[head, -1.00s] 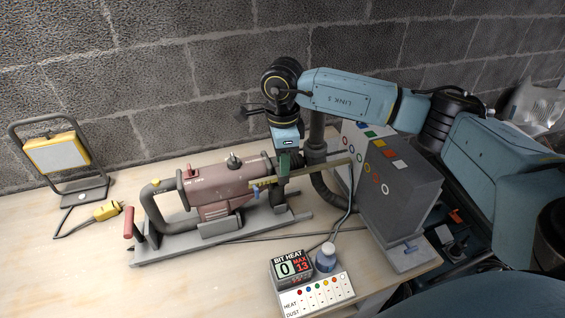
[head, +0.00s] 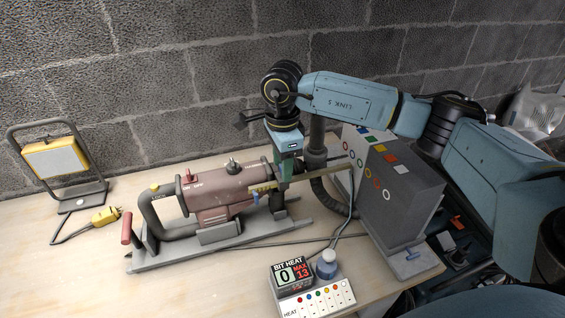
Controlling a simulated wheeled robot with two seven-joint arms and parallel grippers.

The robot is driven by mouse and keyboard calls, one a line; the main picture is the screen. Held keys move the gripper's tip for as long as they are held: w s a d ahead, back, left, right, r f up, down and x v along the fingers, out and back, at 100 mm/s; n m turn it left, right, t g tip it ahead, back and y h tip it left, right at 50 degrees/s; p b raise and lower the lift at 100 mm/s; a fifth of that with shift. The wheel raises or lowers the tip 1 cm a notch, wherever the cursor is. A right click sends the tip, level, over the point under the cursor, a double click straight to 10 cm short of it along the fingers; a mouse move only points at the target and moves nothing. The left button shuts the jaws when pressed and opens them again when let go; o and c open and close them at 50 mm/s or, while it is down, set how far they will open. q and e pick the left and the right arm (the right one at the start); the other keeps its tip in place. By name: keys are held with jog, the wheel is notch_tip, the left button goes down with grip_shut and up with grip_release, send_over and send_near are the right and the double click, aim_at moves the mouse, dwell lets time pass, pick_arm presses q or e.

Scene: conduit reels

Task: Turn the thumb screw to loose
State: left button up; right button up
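A red-brown drill (head: 215,190) lies along a grey rail stand (head: 185,255) on the bench. A brass-coloured bar (head: 325,173) runs along its front end to the right. A small blue piece (head: 256,198), which looks like the thumb screw, sits below the bar's left end. My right gripper (head: 281,184) points down at the front of the drill, just right of the blue piece and close to the bar. Its fingertips are small and partly hidden against the drill, so I cannot tell whether they are open or touching anything. My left gripper is out of view.
A grey box (head: 405,195) with coloured marks stands at the right, with a hose and cables beside it. A panel (head: 318,299) with a BIT HEAT display (head: 292,272) and a blue-capped bottle (head: 326,264) is in front. A work lamp (head: 58,158) stands left. The front-left bench is clear.

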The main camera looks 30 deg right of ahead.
jog(key=shift+o, duration=0.8)
notch_tip(320, 180, up, 13)
jog(key=shift+r, duration=0.15)
dwell(0.3)
